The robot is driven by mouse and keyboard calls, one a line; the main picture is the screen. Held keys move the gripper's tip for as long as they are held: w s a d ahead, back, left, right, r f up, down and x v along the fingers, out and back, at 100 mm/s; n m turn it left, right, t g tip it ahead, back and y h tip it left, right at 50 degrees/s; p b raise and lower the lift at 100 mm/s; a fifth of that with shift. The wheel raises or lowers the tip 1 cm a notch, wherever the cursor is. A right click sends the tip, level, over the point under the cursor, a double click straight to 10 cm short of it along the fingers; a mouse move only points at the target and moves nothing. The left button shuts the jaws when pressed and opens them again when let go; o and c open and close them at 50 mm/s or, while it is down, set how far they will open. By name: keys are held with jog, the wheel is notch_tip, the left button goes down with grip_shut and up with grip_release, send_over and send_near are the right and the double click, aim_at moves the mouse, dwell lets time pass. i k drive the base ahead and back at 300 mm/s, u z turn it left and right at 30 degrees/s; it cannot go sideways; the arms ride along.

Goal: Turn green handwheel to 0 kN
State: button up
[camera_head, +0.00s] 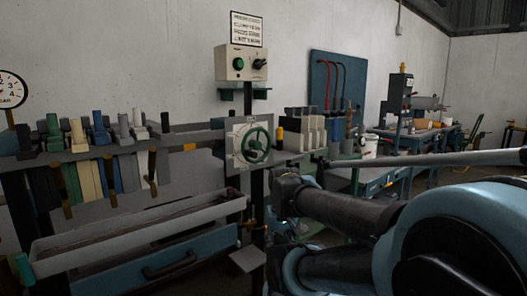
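The green handwheel (257,145) is a spoked ring on a pale square plate (238,128), mounted on a dark post in the middle of the view. Small markings on the plate around the wheel are too small to read. My arm fills the lower right, with blue and dark links. Its dark forward end lies below and to the right of the handwheel, apart from it in the picture. I cannot make out my gripper's fingers, so its opening does not show.
A control box (241,64) with a green button and a dark knob stands above the handwheel. A rack of coloured clamps (95,140) is at left, above a long tray (140,232). A gauge (10,90) is at far left. Grey blocks (303,130) stand right of the wheel.

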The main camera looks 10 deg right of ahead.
aim_at(256, 145)
jog(key=z, duration=0.7)
jog(key=k, duration=1.8)
jog(key=u, duration=0.5)
jog(key=i, duration=1)
jog(key=z, duration=0.05)
